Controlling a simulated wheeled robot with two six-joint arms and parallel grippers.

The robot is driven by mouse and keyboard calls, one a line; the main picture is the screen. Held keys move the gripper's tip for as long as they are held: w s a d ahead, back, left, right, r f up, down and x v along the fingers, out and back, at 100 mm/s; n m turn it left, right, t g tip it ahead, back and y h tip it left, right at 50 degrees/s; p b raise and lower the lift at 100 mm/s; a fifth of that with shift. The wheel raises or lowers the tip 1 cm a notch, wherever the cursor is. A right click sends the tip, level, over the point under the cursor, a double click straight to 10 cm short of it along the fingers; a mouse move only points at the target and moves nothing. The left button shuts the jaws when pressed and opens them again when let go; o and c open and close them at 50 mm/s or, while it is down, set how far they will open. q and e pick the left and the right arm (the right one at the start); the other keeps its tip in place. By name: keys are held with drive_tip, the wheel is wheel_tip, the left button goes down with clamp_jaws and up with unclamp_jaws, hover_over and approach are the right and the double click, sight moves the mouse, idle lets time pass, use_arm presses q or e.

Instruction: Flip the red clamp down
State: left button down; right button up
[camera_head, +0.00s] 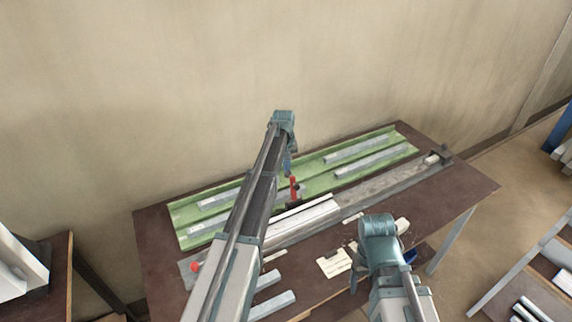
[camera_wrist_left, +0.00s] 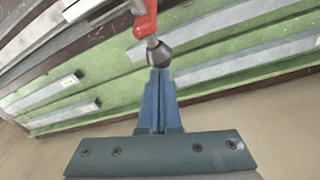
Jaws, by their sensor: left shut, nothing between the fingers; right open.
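The red clamp (camera_head: 293,187) stands upright on the bench near the long metal rail, beside the green mat. In the left wrist view its red handle (camera_wrist_left: 146,20) shows at the top, with a dark round tip on a metal rod below it. My left gripper (camera_head: 287,172) is just behind and above the clamp. Its blue fingers (camera_wrist_left: 158,85) are shut with nothing between them, their tips close to the dark tip; I cannot tell whether they touch. My right gripper (camera_head: 382,282) is open over the front edge of the bench, away from the clamp; its fingers are partly hidden.
The green mat (camera_head: 185,213) holds several grey profiles (camera_head: 355,150). A light profile (camera_head: 305,218) lies on the rail. A red knob (camera_head: 195,266) is at the rail's left end. Cards (camera_head: 334,263) and short blocks lie at the front. A wall stands behind the bench.

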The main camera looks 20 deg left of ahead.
use_arm(q)
drive_tip(key=shift+s+d+r+t+y, duration=0.25)
drive_tip(key=shift+s+d+t+y, duration=0.05)
drive_tip(key=shift+s+d, duration=0.1)
idle(0.3)
